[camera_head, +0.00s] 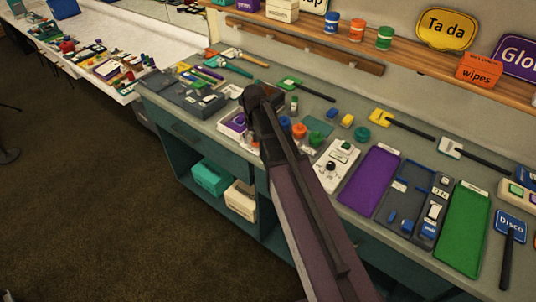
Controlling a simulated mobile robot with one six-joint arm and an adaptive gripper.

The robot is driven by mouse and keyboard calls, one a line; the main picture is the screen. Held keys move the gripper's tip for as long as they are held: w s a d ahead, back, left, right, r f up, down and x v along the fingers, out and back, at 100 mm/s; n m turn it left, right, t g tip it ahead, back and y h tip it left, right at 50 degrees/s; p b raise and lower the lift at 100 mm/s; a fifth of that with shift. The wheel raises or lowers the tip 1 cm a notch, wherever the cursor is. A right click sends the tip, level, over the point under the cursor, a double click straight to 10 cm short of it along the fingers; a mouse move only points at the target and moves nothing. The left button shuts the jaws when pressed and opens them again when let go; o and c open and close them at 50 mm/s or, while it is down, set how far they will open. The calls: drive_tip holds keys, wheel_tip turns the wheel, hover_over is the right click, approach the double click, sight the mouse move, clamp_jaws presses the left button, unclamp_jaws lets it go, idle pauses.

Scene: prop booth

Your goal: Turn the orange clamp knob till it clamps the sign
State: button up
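My arm reaches up from the bottom edge, and its dark end, with my gripper (253,104), is over the counter. The fingers cannot be made out, so I cannot tell whether they are open or touch anything. Small orange round pieces (299,131) lie just right of the arm; I cannot tell whether one is the clamp knob. A purple and white item (237,122) lies just left of the arm, partly hidden. Several signs on black sticks lie on the counter, among them a green one (289,83), a yellow one (380,117) and a blue "Disco" one (511,222). The clamped sign is not identifiable.
The grey counter (216,119) is crowded: a white device with a black dial (333,166), a purple tray (370,181) and a green tray (464,229) lie right of the arm. A wooden shelf (408,62) with cups and boxes runs behind. Brown floor is open at left.

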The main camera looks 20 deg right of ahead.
drive_tip(key=n, duration=0.4)
drive_tip(key=shift+n, duration=0.3)
drive_tip(key=n, duration=0.8)
drive_tip(key=shift+n, duration=0.4)
drive_tip(key=n, duration=0.4)
wheel_tip(320, 180, up, 14)
drive_tip(key=p, duration=1.4)
drive_tip(key=s+f+m+b, duration=0.2)
drive_tip(key=s+m, duration=0.6)
drive_tip(key=s+f+m+b, duration=0.3)
drive_tip(key=s+m, duration=0.4)
drive_tip(key=s, duration=0.1)
drive_tip(key=shift+f+m, duration=0.25)
drive_tip(key=shift+m, duration=0.15)
drive_tip(key=shift+s, duration=0.1)
idle(0.3)
